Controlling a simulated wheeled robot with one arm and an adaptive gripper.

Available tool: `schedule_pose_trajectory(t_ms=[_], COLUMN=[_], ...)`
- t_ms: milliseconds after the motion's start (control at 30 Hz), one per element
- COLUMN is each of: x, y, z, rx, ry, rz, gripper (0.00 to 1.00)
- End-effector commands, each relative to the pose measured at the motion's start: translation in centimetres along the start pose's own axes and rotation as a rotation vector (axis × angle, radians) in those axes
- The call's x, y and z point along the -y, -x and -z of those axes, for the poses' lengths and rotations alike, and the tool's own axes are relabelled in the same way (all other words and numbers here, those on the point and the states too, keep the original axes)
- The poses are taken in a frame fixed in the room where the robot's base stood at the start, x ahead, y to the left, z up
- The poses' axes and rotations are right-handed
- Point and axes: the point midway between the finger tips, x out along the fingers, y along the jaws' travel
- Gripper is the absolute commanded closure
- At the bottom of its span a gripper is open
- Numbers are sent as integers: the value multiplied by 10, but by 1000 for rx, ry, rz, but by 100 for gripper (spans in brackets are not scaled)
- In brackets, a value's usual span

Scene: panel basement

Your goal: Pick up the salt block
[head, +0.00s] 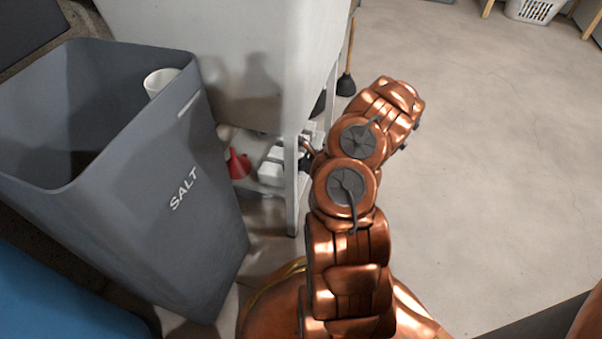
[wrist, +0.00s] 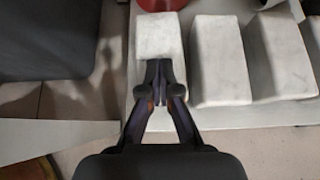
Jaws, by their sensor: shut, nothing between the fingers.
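Several white blocks lie in a row on a pale shelf board in the wrist view: a smaller-looking left block (wrist: 157,34), a middle block (wrist: 218,62) and a right block (wrist: 279,56). A further one is cut off at the right edge. My gripper (wrist: 158,78) is shut and empty. Its fingertips overlap the near edge of the left block in the picture; I cannot tell whether they touch it. In the head view the white blocks (head: 272,170) show low under the grey sink, partly hidden by its leg; my gripper cannot be made out there.
A tall grey bin marked SALT (head: 185,225) stands left of the blocks, with a white cup-like thing (head: 160,82) at its rim. A red funnel-like object (head: 238,163) is beside the blocks. The sink leg (head: 291,185) stands close by. Floor at right (head: 490,170) is clear.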

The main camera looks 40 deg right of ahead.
Motion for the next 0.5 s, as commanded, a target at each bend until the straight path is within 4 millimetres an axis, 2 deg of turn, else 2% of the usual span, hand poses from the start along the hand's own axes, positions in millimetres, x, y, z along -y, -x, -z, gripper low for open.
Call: schedule_pose_trajectory(t_ms=[33,267,500], x=[0,-1,0], y=[-10,-41,-44], z=[-3,-24,-15], rx=[2,2,0], ry=[3,-1,-4], rz=[-2,-1,1], gripper=[100,100,100])
